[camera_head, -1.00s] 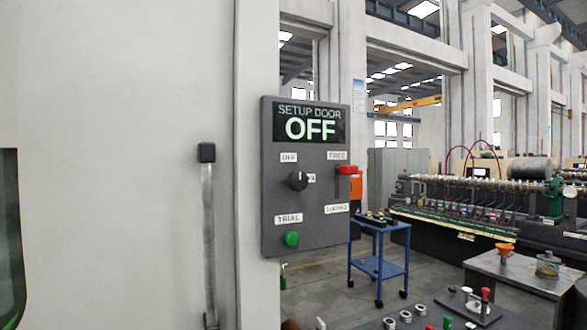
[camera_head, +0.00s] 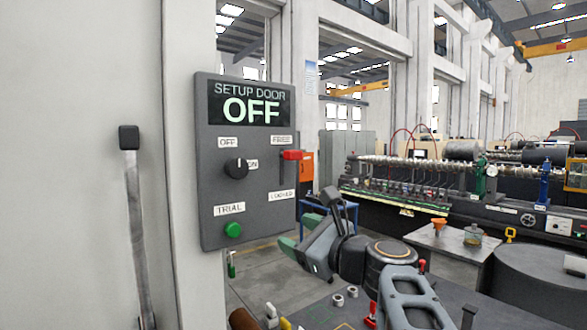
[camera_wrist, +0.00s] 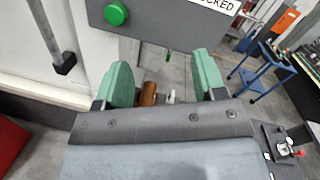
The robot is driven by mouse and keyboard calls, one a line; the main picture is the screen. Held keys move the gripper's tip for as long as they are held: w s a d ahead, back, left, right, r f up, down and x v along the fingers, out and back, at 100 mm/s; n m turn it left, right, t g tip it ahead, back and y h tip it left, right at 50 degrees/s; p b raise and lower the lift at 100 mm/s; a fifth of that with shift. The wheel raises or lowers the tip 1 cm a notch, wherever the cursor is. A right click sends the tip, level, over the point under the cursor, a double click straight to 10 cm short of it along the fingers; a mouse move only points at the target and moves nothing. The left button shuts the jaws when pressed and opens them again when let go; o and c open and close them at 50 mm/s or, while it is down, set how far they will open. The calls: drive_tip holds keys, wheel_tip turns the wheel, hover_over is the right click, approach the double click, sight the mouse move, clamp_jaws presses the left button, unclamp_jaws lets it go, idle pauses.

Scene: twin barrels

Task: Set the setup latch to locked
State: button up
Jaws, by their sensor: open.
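The setup latch is a red handle (camera_head: 291,155) at the right of the grey control panel (camera_head: 212,185), at the top of its track beside the FREE label (camera_head: 281,140). The LOCKED label (camera_head: 282,195) sits below it and shows partly in the wrist view (camera_wrist: 214,4). The panel display (camera_head: 250,104) reads SETUP DOOR OFF. My gripper (camera_head: 305,232) is below and right of the panel, apart from the latch. In the wrist view my gripper (camera_wrist: 163,84) has its green fingers spread with nothing held between them. The latch is outside the wrist view.
A black knob (camera_head: 236,168) and a green button (camera_head: 232,230) are on the same panel. A vertical door handle (camera_head: 135,220) stands to its left. A dark bench (camera_head: 340,312) with small parts lies below. A blue cart (camera_wrist: 268,68) stands behind at the right.

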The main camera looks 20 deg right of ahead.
sight(297, 157)
drive_tip(key=s+d+r+m+t+h, duration=0.2)
drive_tip(key=d+r+m+t, duration=0.35)
drive_tip(key=r, duration=0.45)
drive_tip(key=shift+m+g, duration=0.45)
drive_tip(key=shift+m, duration=0.1)
drive_tip(key=p+x, duration=0.4)
drive_tip(key=x, duration=0.9)
drive_tip(key=shift+w+a+r+p, duration=0.1)
drive_tip(key=shift+r+p, duration=0.05)
drive_tip(key=shift+p, duration=0.25)
drive_tip(key=shift+c, duration=0.5)
clamp_jaws()
